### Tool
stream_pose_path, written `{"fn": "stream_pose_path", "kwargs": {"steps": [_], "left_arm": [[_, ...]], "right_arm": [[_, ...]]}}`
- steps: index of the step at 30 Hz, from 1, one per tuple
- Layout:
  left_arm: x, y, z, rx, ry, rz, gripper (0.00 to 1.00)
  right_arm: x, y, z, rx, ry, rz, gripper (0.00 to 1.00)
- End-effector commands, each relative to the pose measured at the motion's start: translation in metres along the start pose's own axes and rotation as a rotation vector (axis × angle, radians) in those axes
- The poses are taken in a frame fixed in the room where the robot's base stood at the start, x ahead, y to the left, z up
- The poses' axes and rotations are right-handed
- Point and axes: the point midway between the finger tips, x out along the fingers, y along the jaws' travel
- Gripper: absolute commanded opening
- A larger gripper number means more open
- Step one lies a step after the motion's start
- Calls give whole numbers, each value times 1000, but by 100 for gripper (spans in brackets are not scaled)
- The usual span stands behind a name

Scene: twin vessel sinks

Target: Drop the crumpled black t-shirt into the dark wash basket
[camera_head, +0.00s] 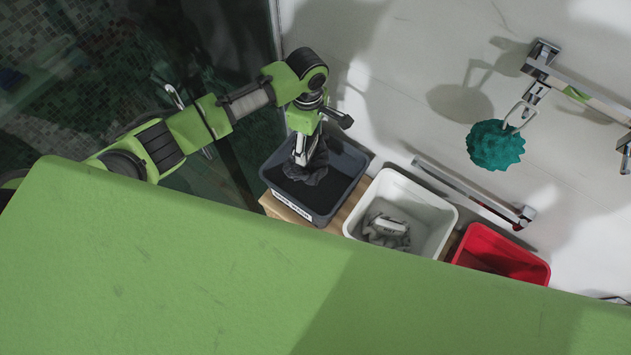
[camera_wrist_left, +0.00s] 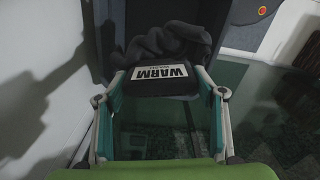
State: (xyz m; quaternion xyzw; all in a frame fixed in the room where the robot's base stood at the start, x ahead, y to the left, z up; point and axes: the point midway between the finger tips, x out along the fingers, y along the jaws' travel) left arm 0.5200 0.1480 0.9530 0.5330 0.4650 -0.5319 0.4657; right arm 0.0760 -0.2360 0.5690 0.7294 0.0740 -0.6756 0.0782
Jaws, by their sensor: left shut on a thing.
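The crumpled black t-shirt (camera_head: 313,172) hangs from my left gripper (camera_head: 301,157) over the dark wash basket (camera_head: 347,161). The shirt is within the basket's outline in the head view; I cannot tell whether it touches the bottom. In the left wrist view the shirt (camera_wrist_left: 165,42) bunches at the tips of my left gripper (camera_wrist_left: 163,82), which is shut on it. A dark tag on it with a white label reads "WARM". The basket is dark grey, with a white label on its near side. My right gripper is not in view.
A white basket (camera_head: 440,205) with grey cloth (camera_head: 382,228) stands to the right, then a red basket (camera_head: 495,252). Chrome rails (camera_head: 470,190) are on the pale wall. A teal sponge (camera_head: 494,145) hangs at upper right. Dark glass lies to the left.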

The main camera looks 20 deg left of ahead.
Motion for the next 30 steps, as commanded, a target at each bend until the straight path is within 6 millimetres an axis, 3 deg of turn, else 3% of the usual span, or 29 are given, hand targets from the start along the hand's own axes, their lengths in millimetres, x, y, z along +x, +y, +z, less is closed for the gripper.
{"fn": "stream_pose_path", "kwargs": {"steps": [4,9,15,21,22,24,30], "left_arm": [[22,0,0,1,2,0,25],[40,0,-1,3,1,2,25],[45,0,0,3,0,2,25],[43,0,0,3,0,2,25],[43,0,0,3,0,2,66],[43,0,0,3,1,2,83],[44,0,0,3,1,1,83]], "right_arm": [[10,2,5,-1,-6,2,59],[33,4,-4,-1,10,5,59],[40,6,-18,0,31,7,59],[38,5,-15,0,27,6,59],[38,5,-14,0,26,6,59],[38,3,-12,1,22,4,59],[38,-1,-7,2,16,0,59]]}}
